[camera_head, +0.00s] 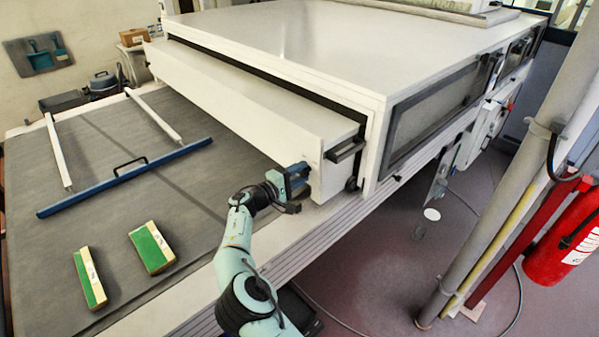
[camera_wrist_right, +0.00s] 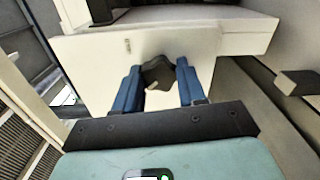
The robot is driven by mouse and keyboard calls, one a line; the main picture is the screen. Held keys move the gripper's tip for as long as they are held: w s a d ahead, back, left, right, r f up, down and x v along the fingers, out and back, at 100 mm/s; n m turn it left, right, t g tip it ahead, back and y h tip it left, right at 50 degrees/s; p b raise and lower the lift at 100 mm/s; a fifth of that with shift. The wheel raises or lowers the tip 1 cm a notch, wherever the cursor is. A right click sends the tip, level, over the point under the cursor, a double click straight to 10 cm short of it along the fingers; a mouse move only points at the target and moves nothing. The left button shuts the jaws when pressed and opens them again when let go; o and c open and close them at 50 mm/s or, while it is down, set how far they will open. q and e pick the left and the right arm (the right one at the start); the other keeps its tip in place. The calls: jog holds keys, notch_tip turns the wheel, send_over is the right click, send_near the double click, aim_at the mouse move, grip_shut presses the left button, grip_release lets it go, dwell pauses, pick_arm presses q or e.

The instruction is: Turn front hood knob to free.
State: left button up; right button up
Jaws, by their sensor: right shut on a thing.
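The front hood (camera_head: 240,110) is a long white box at the mouth of the large white tunnel. My right gripper (camera_head: 300,172) is at the near end face of the hood. In the right wrist view its two blue fingers (camera_wrist_right: 160,84) are shut on a dark lobed knob (camera_wrist_right: 157,72) on the white end plate (camera_wrist_right: 95,68). The head view hides the knob behind the gripper. A small slot mark (camera_wrist_right: 127,45) shows on the plate above and left of the knob. My left gripper is not in view.
A black handle (camera_head: 345,150) sticks out right of the gripper. On the grey belt (camera_head: 100,190) lie a blue bar with handle (camera_head: 125,178) and two green-and-cream blocks (camera_head: 152,247), (camera_head: 90,278). Pipes (camera_head: 510,190) and a red extinguisher (camera_head: 565,240) stand at right.

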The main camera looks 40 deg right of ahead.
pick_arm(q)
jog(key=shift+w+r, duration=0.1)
pick_arm(e)
jog(key=shift+n, duration=0.3)
jog(key=o, duration=1.1)
jog(key=shift+c, duration=0.2)
jog(key=shift+a+f, duration=0.1)
jog(key=shift+a, duration=0.45)
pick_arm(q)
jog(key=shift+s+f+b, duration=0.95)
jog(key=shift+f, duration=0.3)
pick_arm(e)
jog(key=s+a, duration=0.1)
jog(key=a, duration=1.1)
jog(key=shift+s+a, duration=0.1)
